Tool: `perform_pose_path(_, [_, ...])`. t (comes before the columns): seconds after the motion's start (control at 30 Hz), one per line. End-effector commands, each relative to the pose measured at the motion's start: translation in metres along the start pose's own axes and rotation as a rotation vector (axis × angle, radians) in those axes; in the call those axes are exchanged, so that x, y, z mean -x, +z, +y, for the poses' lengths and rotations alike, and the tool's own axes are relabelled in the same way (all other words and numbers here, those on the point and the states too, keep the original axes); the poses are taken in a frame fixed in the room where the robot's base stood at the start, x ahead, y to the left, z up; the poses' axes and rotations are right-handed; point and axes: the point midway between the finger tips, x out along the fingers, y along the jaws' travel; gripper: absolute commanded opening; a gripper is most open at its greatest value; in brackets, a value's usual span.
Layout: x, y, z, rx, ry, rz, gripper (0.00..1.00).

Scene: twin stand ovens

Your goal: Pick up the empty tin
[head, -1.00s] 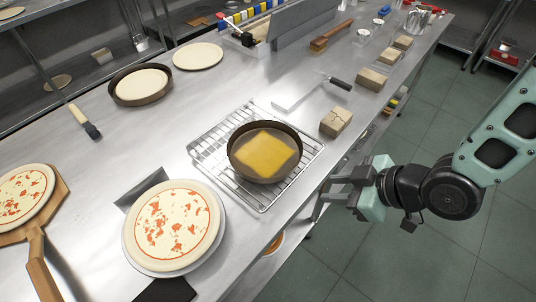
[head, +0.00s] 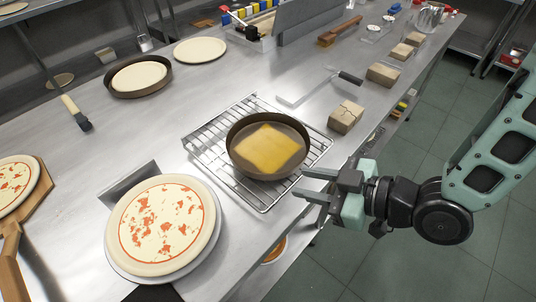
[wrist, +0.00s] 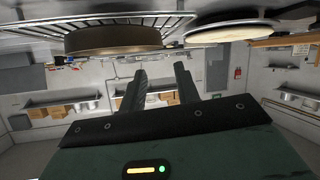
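A round dark brown tin (head: 238,160) sits on a wire rack (head: 205,150) on the steel counter. A flat yellow square (head: 268,148) lies inside it, and there is no dough in it. My gripper (head: 306,184) is open and empty, its fingers pointing left at the counter's front edge, just right of the tin and apart from it. In the wrist view, which looks upside down, the tin's side wall (wrist: 115,39) and the rack (wrist: 90,22) show beyond my two spread fingers (wrist: 160,82).
A pizza (head: 165,222) on a round plate is at the front left. Another tin (head: 138,90) at the back holds dough. A scraper (head: 305,92) and a block-like packet (head: 346,116) lie behind and right of the rack.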

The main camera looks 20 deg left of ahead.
Motion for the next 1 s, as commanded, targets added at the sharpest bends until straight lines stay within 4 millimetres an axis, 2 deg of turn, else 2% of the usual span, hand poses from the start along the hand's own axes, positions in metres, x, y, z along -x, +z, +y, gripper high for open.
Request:
perform_pose_path(0.17, [-0.011,0.004,-0.002,0.004,0.000,0.002,0.32])
perform_pose_path(0.23, [-0.020,-0.002,-0.002,0.000,-0.003,0.001,0.32])
perform_pose_path(0.5, [-0.065,-0.003,-0.001,0.000,-0.002,0.000,0.32])
perform_pose_path(0.77, [-0.085,-0.002,-0.001,0.000,0.000,-0.001,0.32])
perform_pose_path(1.0, [-0.118,-0.007,-0.002,0.000,-0.001,0.000,0.32])
